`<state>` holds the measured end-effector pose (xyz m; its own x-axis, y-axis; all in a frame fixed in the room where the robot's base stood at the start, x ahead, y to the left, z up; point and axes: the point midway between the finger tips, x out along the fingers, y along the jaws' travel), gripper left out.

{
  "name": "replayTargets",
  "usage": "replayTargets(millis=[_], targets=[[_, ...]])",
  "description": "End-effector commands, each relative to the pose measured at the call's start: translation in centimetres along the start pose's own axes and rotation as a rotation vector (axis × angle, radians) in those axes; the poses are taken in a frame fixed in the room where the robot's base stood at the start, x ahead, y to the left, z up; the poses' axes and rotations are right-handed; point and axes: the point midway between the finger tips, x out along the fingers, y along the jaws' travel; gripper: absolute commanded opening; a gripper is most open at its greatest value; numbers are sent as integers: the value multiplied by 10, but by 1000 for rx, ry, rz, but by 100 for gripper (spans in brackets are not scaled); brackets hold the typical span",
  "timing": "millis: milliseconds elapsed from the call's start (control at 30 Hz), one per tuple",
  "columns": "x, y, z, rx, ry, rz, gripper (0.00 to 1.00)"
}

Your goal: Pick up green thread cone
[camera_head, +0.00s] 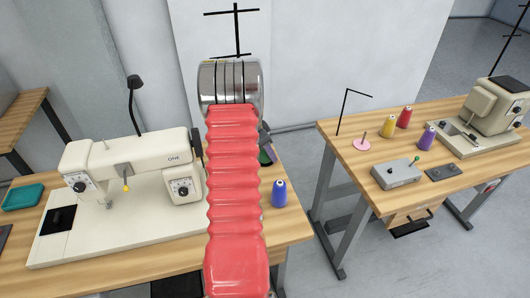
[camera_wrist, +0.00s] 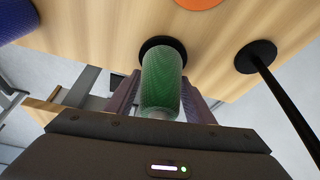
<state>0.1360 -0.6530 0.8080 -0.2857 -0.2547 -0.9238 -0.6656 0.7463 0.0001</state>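The green thread cone (camera_wrist: 163,82) is in the middle of the wrist view, its far end at a round black base on the wooden table. My gripper (camera_wrist: 162,92) has one finger on each side of the cone. No clear gap shows between fingers and cone, so I cannot tell whether they press on it. In the head view my red-sleeved arm covers most of that spot. Only a small green patch (camera_head: 266,154) shows beside the dark gripper parts.
A blue cone (camera_head: 279,193) stands right of my arm, near a cream sewing machine (camera_head: 130,170). In the wrist view a black rod on a round foot (camera_wrist: 256,57) and an orange disc (camera_wrist: 197,2) are close by. The right table (camera_head: 345,150) stands apart across a gap.

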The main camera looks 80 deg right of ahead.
Motion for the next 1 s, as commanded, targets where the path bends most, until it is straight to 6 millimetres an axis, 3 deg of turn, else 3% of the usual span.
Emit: replayTargets(millis=[433,767,1000], targets=[[0,0,0,0,0,0,16],[-4,0,-2,1,1,-1,16],[-30,-1,-13,3,2,-3,16]])
